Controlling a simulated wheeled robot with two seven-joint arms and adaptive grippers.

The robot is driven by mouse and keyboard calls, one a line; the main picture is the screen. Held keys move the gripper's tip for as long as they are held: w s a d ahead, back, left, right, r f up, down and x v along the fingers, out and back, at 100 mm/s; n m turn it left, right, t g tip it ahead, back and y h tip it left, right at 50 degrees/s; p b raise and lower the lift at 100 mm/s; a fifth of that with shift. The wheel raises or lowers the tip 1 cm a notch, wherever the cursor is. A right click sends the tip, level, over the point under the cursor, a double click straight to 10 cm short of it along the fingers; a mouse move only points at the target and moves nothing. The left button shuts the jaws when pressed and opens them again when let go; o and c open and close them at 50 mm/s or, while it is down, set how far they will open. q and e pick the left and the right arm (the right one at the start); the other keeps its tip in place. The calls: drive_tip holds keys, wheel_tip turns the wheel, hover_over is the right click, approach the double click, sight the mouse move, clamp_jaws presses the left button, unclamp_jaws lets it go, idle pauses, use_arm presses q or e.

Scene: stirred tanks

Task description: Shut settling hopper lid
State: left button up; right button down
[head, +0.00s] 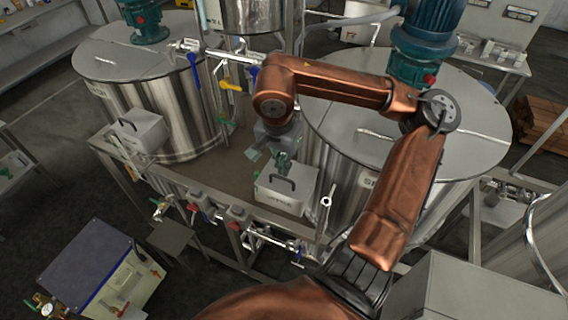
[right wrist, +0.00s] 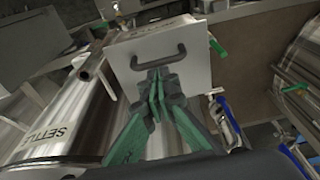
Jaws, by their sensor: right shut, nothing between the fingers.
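A pale box-shaped hopper (head: 284,199) with a dark bar handle on its light lid (head: 300,178) stands at the platform edge, before the right-hand steel tank. Its front label is too small to read. The lid looks flat on the box, though I cannot tell whether it is fully seated. My right gripper (head: 281,160) is just behind and above the handle, fingers pointing down. In the right wrist view its green-padded fingers (right wrist: 156,80) are together and empty, close to the handle (right wrist: 158,57) on the pale lid (right wrist: 185,48). Contact is unclear. My left gripper is out of view.
A similar pale box (head: 138,131) stands by the left tank (head: 160,80). The right tank (head: 340,150) is close beside my arm; the wrist view shows "SETTLE" on a steel tank (right wrist: 45,140). Pipes and valves (head: 235,212) line the platform's front edge.

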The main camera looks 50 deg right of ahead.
drive_tip(key=shift+a+f+h+b, duration=0.3)
drive_tip(key=shift+f+b, duration=0.3)
drive_tip(key=shift+b, duration=0.25)
drive_tip(key=shift+s+a+f, duration=0.15)
drive_tip(key=shift+s+a, duration=0.05)
drive_tip(key=shift+a, duration=0.1)
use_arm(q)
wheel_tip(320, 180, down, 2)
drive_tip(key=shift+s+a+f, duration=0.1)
use_arm(e)
drive_tip(key=shift+w+d+r, duration=0.1)
drive_tip(key=shift+d+r, duration=0.1)
drive_tip(key=shift+r, duration=0.2)
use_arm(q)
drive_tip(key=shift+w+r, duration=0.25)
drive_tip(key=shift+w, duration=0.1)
use_arm(e)
drive_tip(key=d+v, duration=0.2)
drive_tip(key=v, duration=1)
drive_tip(key=shift+w+d+r, duration=0.25)
drive_tip(key=shift+r, duration=0.2)
drive_tip(key=shift+a, duration=0.1)
